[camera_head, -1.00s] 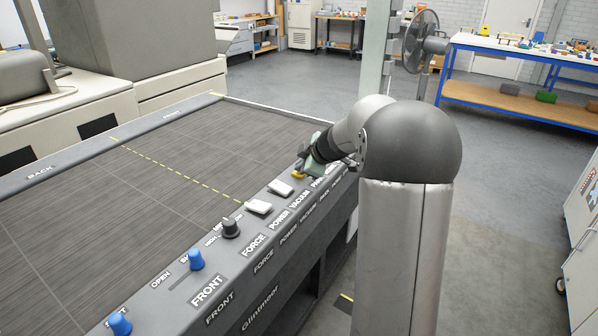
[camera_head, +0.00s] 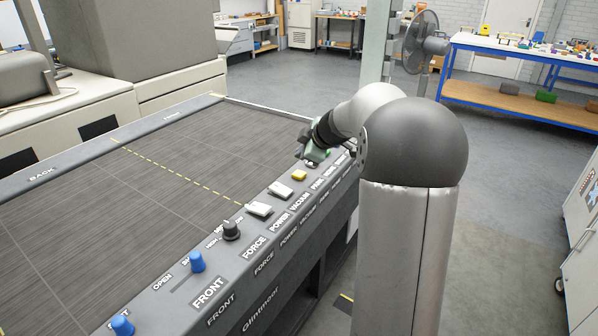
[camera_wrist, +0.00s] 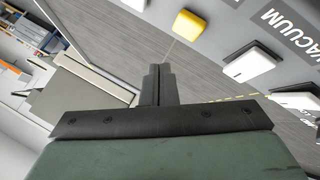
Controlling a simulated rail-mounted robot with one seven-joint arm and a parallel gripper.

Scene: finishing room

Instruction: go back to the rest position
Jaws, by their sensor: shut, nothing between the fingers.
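My gripper (camera_head: 308,150) is above the far end of the machine's front control rail (camera_head: 170,290), beyond the yellow button (camera_head: 299,175). In the wrist view its dark fingers (camera_wrist: 157,84) are together with nothing between them. The yellow button also shows in the wrist view (camera_wrist: 188,25), apart from the fingertips. A white rocker switch (camera_head: 281,189) by the VACUUM label and another white switch (camera_head: 259,208) by the POWER label sit nearer along the rail. The arm partly hides the rail's far end.
The flat grey bed (camera_head: 110,200) with a yellow dashed line lies left of the rail. A black knob (camera_head: 231,229) and blue knobs (camera_head: 197,261) stand up from the rail. A fan (camera_head: 424,40) and a blue-framed bench (camera_head: 520,52) stand behind. Open floor lies between.

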